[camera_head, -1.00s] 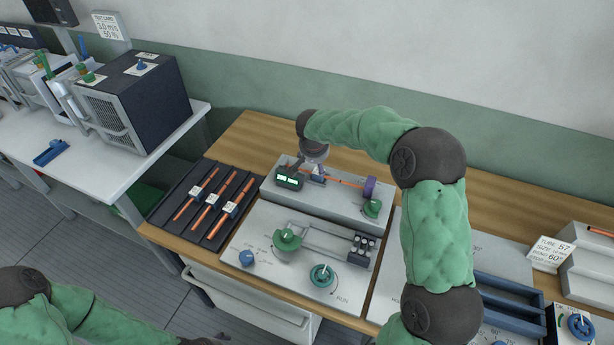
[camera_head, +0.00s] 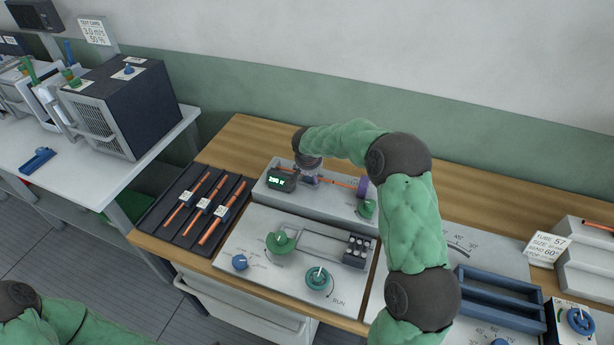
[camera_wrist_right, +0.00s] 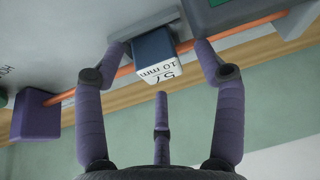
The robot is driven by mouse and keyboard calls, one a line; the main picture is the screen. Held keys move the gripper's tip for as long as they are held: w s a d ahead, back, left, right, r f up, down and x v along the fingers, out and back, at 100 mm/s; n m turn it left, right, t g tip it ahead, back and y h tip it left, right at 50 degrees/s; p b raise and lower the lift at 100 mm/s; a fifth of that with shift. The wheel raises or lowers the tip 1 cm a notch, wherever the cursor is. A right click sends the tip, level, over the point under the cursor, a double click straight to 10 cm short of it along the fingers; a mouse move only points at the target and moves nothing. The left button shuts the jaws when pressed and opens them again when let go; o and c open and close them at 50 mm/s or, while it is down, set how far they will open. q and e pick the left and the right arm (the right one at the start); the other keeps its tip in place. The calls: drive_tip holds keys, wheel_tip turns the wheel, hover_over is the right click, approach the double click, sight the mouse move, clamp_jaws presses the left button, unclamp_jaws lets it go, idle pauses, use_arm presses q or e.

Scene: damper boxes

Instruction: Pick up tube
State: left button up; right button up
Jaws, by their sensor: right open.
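An orange tube (camera_head: 340,183) lies along the top of the grey unit at the back of the bench. In the right wrist view the tube (camera_wrist_right: 68,95) runs through a blue block (camera_wrist_right: 152,45) with a white label reading 57, 10 mm. A purple end piece (camera_head: 363,187) is on the tube's right side in the head view. My right gripper (camera_head: 310,178) is over the block. In the wrist view its purple fingers (camera_wrist_right: 152,72) are open, with the block between the tips and no clear grip. My left gripper is out of view; only part of my left arm shows.
A dark rack (camera_head: 172,212) with several orange tubes lies to the left. A grey panel (camera_head: 262,258) with green and blue knobs is in front. A blue tray (camera_head: 500,297) and a TUBE 57 card (camera_head: 547,248) are at right.

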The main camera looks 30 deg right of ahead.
clamp_jaws()
